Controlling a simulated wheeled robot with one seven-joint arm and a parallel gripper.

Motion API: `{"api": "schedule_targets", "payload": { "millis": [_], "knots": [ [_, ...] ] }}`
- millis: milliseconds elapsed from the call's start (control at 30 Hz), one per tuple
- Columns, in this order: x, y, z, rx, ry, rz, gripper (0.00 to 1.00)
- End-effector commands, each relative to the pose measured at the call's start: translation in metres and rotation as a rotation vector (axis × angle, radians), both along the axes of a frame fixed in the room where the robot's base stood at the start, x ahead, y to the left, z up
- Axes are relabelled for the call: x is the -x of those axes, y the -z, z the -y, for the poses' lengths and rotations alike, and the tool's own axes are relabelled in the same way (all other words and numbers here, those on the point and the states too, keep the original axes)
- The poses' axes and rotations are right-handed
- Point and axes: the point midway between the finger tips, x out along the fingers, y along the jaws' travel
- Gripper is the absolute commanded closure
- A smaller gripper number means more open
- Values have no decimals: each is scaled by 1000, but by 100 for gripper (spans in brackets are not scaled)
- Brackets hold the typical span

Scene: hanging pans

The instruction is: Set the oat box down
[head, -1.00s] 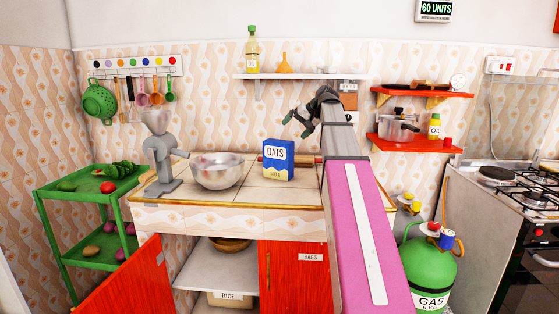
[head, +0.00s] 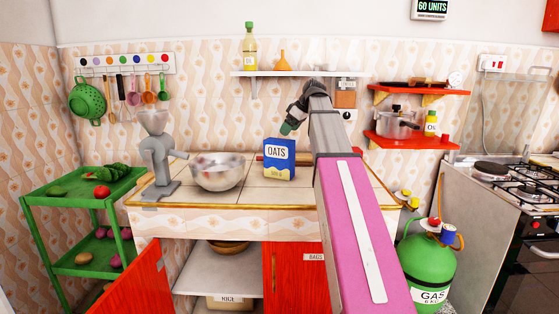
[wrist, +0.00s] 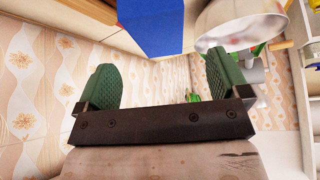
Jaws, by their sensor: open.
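The oat box (head: 279,160), blue with a white label and yellow base, stands upright on the tiled countertop (head: 240,198), right of the metal bowl. My gripper (head: 288,128) is above and just behind the box's top in the head view, with nothing held. In the wrist view my gripper (wrist: 160,80) has its two green fingers spread wide with empty space between them. A blue face of the oat box (wrist: 152,25) shows beyond the fingertips, apart from them. My arm hides part of the counter's right side.
The metal bowl (head: 217,172) and a grey grinder (head: 157,155) stand left of the box. A rolling pin (head: 303,160) lies behind it. A white shelf (head: 290,74) is above; red shelves (head: 415,142) are to the right. The front of the counter is clear.

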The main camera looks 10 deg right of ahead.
Motion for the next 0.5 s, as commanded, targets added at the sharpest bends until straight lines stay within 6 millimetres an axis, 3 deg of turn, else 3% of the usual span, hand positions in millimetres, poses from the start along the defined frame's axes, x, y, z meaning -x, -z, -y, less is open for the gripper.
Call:
{"api": "schedule_targets", "payload": {
  "millis": [100,500],
  "knots": [
    [-5,16,-9,0,-1,-2,6],
    [-20,42,-27,-1,0,-1,6]
  ]
}}
